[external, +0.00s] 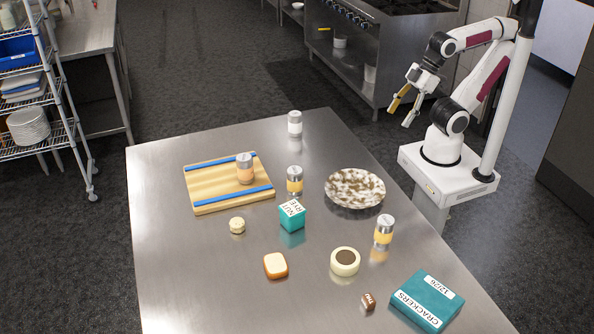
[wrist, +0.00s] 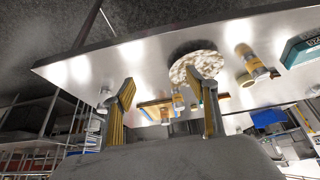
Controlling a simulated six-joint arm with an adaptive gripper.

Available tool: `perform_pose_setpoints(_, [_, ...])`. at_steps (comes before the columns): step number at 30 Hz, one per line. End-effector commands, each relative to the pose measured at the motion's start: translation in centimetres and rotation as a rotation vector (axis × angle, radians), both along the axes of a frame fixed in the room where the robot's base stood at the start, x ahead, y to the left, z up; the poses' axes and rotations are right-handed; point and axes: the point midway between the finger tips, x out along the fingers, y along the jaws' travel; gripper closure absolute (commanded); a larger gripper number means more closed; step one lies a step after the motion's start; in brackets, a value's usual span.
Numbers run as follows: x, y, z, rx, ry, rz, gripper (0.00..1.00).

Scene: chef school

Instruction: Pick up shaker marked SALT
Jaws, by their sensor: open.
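Several shakers with grey metal tops stand on the steel table. A white shaker (external: 294,123) is at the far edge. An orange-brown one (external: 244,169) stands on the cutting board. A yellow-banded one (external: 294,181) is near the middle. Another yellow-banded one (external: 384,231) is at the right; a shaker (wrist: 250,61) beside the plate also shows in the wrist view. I cannot read any SALT marking. My gripper (external: 398,117) is open and empty, raised beyond the table's right side, away from all the shakers. Both fingers show in the wrist view (wrist: 160,80).
The cutting board (external: 204,203) has blue edges. A speckled plate (external: 355,187) lies nearest my arm. A teal box (external: 292,216), round cream dish (external: 345,262), crackers box (external: 427,300) and small foods occupy the table. Its left front is clear.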

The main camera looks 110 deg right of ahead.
Motion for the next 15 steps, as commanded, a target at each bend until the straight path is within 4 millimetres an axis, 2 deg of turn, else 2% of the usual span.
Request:
perform_pose_setpoints(4, [1.1,-0.9,-0.1,-0.014,-0.013,-0.022,0.42])
perform_pose_setpoints(8, [3.0,-2.5,-0.3,-0.042,-0.042,-0.057,0.42])
perform_pose_setpoints(15, [7.7,-6.9,-0.8,-0.115,-0.118,-0.132,0.42])
